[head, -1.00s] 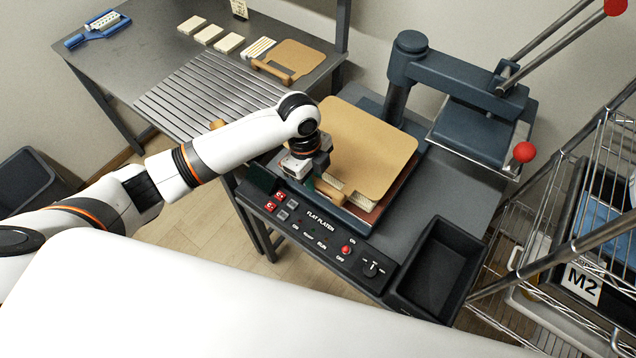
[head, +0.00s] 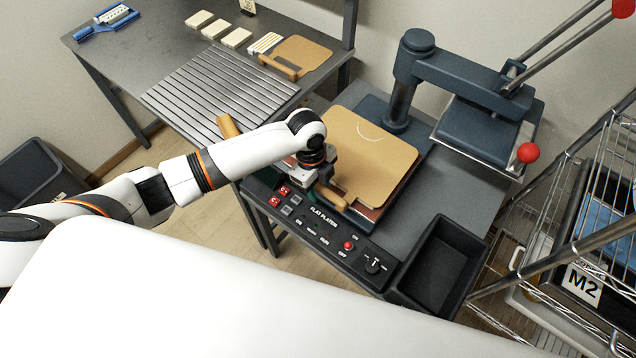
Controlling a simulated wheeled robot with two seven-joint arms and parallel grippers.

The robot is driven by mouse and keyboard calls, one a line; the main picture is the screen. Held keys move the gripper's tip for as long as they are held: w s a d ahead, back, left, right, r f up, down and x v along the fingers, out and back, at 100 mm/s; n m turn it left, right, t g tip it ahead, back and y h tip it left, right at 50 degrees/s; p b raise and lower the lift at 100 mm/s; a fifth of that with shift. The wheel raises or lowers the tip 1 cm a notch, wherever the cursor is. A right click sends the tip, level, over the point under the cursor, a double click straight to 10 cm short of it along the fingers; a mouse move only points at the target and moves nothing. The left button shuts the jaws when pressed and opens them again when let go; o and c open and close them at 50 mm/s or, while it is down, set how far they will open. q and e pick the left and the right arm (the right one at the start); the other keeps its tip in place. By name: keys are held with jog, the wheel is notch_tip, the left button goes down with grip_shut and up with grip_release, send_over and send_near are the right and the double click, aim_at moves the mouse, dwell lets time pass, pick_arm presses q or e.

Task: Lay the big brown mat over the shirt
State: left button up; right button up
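The big brown mat (head: 372,165) lies over the press's lower platen, roughly flat, its handle (head: 332,198) at the front left edge. A thin pale curve shows on the mat near its back. The shirt is almost wholly hidden; a narrow reddish strip (head: 371,212) shows beneath the mat's front edge, and I cannot tell if it is shirt or pad. My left gripper (head: 323,184) is down at the handle, at the mat's left side. Its fingers are mostly hidden, so I cannot tell whether they are closed on the handle. My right gripper is out of view.
The press's upper plate (head: 478,132) is swung aside to the right. A control panel (head: 325,230) and an empty black tray (head: 437,268) lie in front. A smaller brown mat (head: 303,54) and pale blocks (head: 236,37) are on the back table. A wire rack (head: 590,190) stands right.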

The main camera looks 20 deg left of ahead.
pick_arm(q)
notch_tip(320, 180, up, 12)
jog(key=a+b, duration=0.1)
jog(key=shift+w+a, duration=0.3)
jog(key=shift+a, duration=0.05)
dwell(1.4)
